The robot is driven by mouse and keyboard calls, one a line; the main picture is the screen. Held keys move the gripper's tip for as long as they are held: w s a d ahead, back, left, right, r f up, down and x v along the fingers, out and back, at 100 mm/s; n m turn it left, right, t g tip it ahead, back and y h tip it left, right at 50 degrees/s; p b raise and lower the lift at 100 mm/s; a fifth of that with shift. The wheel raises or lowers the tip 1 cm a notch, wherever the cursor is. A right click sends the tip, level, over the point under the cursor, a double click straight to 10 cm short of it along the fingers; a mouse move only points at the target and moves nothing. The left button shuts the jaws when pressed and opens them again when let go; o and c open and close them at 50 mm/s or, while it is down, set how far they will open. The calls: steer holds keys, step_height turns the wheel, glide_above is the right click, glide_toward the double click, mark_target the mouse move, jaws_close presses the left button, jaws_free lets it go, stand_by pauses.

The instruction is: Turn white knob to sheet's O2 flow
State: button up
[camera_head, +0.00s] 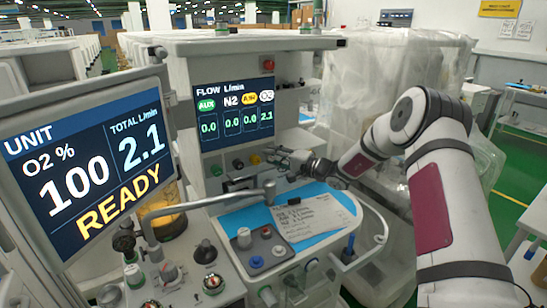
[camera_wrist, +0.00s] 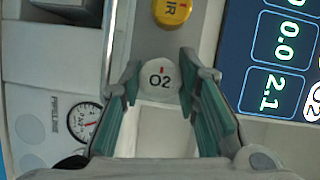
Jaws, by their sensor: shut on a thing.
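The white O2 knob (camera_wrist: 159,82) has a small red mark at its top in the wrist view. The green fingers of my gripper (camera_wrist: 160,74) are closed on its two sides. In the head view my gripper (camera_head: 284,157) is at the panel under the flow screen (camera_head: 235,108) and mostly hides the knob. That screen reads 2.1 in the O2 column and 0.0 for AUX, N2 and AIR.
The left screen (camera_head: 88,165) reads O2 100 %, total 2.1 L/min, READY. A yellow AIR knob (camera_wrist: 172,11) is beside the white one. A grey bar (camera_head: 215,199) crosses before the worktop. A gauge (camera_wrist: 84,122) shows in the wrist view.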

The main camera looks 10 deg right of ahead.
steer(key=shift+a, duration=0.1)
stand_by(0.3)
steer(key=o, duration=0.9)
steer(key=shift+s, duration=0.1)
steer(key=v, duration=1.2)
